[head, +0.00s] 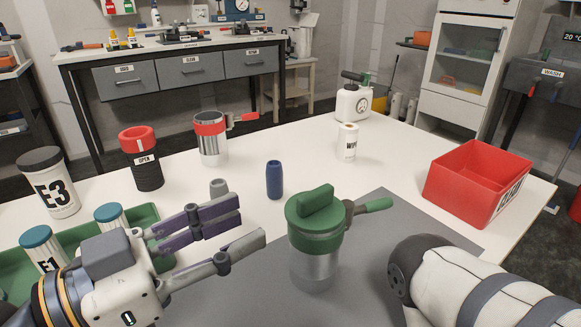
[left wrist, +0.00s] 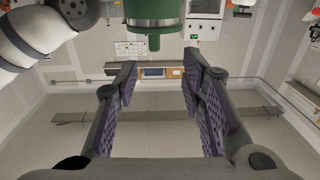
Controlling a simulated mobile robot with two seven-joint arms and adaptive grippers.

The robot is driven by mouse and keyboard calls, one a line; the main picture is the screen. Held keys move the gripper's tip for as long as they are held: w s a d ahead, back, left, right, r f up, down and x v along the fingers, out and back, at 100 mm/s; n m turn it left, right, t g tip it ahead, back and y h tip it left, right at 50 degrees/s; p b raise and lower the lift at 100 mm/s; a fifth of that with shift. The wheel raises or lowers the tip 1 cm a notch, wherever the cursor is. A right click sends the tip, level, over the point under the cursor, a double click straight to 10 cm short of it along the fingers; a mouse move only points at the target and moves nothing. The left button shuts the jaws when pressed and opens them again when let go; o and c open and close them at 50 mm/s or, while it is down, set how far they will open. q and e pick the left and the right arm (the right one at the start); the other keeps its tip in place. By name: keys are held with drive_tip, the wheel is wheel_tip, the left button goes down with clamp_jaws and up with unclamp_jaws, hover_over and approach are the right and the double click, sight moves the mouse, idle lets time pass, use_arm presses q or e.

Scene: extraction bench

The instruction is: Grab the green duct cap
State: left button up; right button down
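The green duct cap (head: 315,215) sits on top of an upright clear-and-metal cylinder (head: 313,265) on the grey mat. It has a raised green grip bar, and a green-handled lever (head: 372,206) sticks out to its right. My left gripper (head: 248,220) is open and empty, to the left of the cap and apart from it, with its fingers pointing toward it. In the left wrist view green parts of this assembly (left wrist: 153,12) show at the top edge, beyond the open fingers (left wrist: 160,78). My right gripper is out of view; only my right arm shows.
A blue cylinder (head: 274,180) stands just behind the left fingers. A green tray (head: 150,222) with teal-lidded jars is at left. A red bin (head: 468,186) is at right. The white table between is mostly clear.

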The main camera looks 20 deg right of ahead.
sight(298, 201)
use_arm(q)
drive_tip(key=x, duration=0.8)
drive_tip(key=p+x, duration=0.1)
drive_tip(key=x, duration=0.3)
drive_tip(key=shift+s+d+r, duration=0.1)
drive_tip(key=shift+s+r, duration=0.05)
drive_tip(key=shift+s, duration=0.3)
clamp_jaws()
